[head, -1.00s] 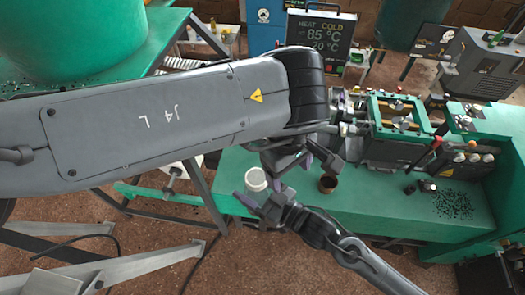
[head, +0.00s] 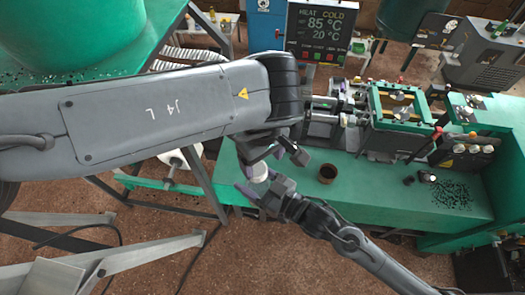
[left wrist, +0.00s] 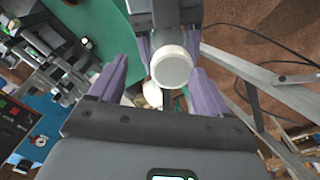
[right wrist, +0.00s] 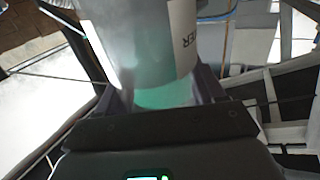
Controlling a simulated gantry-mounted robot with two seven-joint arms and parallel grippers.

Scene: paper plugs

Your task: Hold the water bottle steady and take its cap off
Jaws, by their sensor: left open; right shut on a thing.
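The water bottle (right wrist: 140,35), clear with a white label, is held by my right gripper (head: 266,190), whose jaws are shut on its body. It fills the upper middle of the right wrist view. Its round white cap (left wrist: 172,67) faces the left wrist camera and is on the bottle. My left gripper (left wrist: 160,80) is open, with its purple fingers on either side of the cap in that view. I cannot tell whether they touch it. In the head view the white bottle top (head: 259,172) shows between the two grippers, partly hidden by them.
Small black parts and dark granules lie at the bench's right. The bench front is mostly clear.

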